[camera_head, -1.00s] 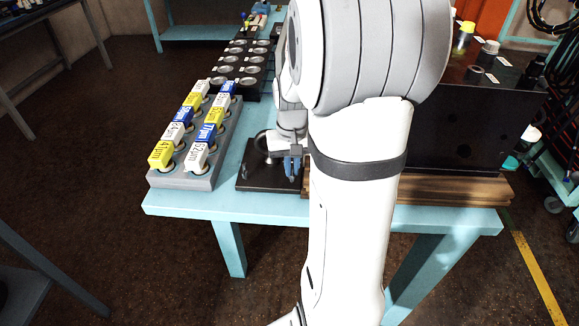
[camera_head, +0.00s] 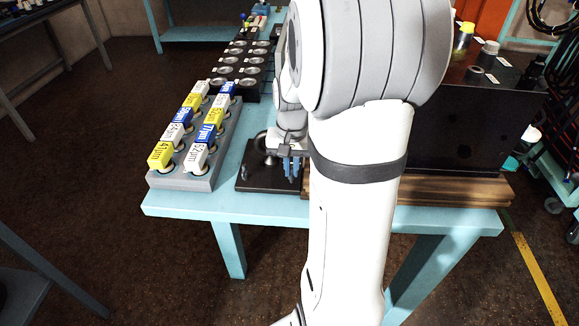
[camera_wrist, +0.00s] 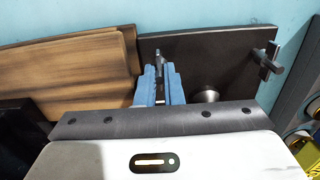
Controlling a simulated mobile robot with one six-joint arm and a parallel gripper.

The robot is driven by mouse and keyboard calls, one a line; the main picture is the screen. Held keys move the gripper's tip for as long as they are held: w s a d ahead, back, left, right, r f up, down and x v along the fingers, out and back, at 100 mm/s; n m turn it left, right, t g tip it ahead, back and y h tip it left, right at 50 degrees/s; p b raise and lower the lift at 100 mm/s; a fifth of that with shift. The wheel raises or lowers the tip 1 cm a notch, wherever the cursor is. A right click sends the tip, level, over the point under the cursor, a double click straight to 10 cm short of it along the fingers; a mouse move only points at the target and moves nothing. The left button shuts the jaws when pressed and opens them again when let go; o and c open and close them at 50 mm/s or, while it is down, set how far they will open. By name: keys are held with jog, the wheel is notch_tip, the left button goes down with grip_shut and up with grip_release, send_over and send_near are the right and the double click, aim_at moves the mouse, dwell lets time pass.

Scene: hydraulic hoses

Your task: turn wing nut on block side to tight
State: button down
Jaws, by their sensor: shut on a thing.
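My gripper (camera_wrist: 160,88) has two blue fingers close together on a small dark upright piece (camera_wrist: 159,56), which looks like a wing nut. The fingers hide most of it, so its turn angle cannot be told. This piece stands at the black base plate (camera_wrist: 215,50), near the plate's edge by the wooden boards. A second dark T-shaped piece (camera_wrist: 268,62) stands at the plate's other end, apart from my gripper. In the head view my gripper (camera_head: 291,168) is low over the plate (camera_head: 262,182), and my arm hides much of that area.
A silver round part (camera_wrist: 209,96) is close beside the fingers. Wooden boards (camera_wrist: 75,72) lie beside the plate. A grey rack (camera_head: 187,182) of labelled blocks stands left on the blue table (camera_head: 225,207). A large black box (camera_head: 455,140) stands right.

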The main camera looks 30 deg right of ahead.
jog(key=c, duration=1.8)
grip_release()
jog(key=shift+w+r, duration=0.1)
jog(key=shift+w, duration=0.05)
jog(key=shift+c, duration=0.2)
notch_tip(320, 180, up, 8)
jog(key=shift+f, duration=0.1)
